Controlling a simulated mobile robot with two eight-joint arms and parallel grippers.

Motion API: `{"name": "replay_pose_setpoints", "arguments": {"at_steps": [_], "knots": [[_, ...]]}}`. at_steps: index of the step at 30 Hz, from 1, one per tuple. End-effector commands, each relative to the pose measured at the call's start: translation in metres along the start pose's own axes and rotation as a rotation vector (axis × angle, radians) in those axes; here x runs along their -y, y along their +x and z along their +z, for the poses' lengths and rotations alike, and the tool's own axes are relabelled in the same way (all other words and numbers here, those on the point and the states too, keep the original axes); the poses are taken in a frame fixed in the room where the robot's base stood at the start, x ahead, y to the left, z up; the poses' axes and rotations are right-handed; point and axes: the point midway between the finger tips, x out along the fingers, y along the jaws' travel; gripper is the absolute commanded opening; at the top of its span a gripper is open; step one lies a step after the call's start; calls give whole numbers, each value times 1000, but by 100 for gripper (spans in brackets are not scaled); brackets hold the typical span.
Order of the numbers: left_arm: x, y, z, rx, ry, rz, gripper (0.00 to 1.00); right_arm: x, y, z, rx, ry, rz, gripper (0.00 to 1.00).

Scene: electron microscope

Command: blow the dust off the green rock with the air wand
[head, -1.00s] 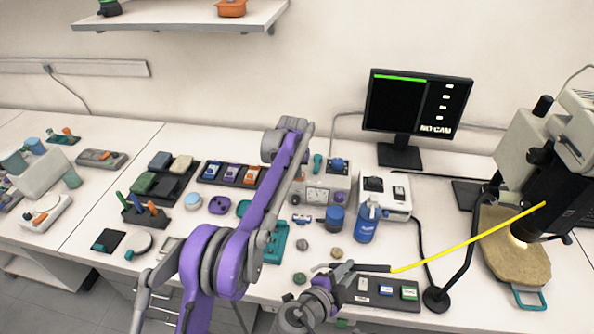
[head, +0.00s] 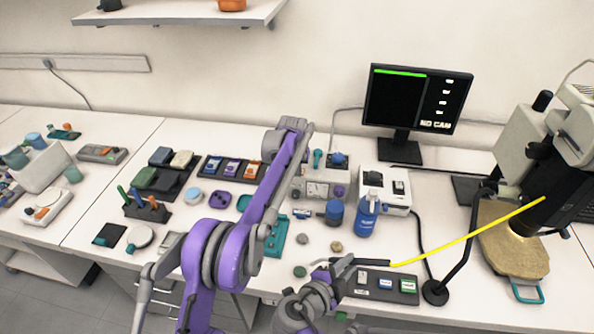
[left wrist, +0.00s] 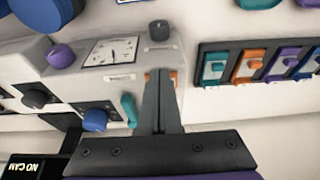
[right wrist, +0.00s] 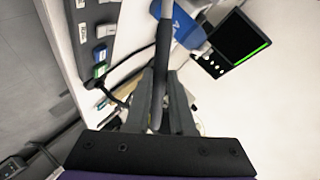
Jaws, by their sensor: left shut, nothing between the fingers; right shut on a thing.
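The green rock (head: 300,271) is a small dark green lump on the table near its front edge. Whether dust lies on it is too small to tell. My right gripper (head: 338,268) is shut on the air wand (head: 370,262), a thin dark rod lying across the fingers, just right of the rock. The dark wand also shows between the fingers in the right wrist view (right wrist: 163,45). My left gripper (left wrist: 160,75) is shut and empty above the gauge box (left wrist: 110,50).
A labelled tray (head: 400,297) is right of my right gripper. A blue bottle (head: 366,217), monitor (head: 416,98) and microscope (head: 553,155) stand further back and right.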

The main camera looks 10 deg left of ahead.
Motion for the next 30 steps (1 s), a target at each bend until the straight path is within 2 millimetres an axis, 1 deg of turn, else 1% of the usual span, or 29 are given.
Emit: {"name": "replay_pose_setpoints", "arguments": {"at_steps": [1,3,5,7,11,15,18,21,25,30], "knots": [[0,5,2,5,0,0,0,-1,0,1,0,0,0,0],[0,2,1,4,0,0,0,-1,0,1,0,0,0,0],[0,-4,0,4,0,0,0,-1,0,1,0,0,0,0],[-1,-16,-3,1,0,0,0,-1,0,1,0,0,0,0],[-1,-45,-9,-3,0,0,0,-1,0,0,0,0,0,0],[-1,-80,-9,-3,0,0,0,0,0,0,0,0,0,0],[-1,-102,-9,-3,0,0,0,0,0,0,0,0,0,0],[0,-119,-9,-4,0,0,0,0,0,0,0,0,0,0],[0,-135,-9,-4,0,0,0,0,0,0,0,0,0,0],[0,-142,-9,-4,0,-1,0,0,0,0,0,0,0,0]]}}
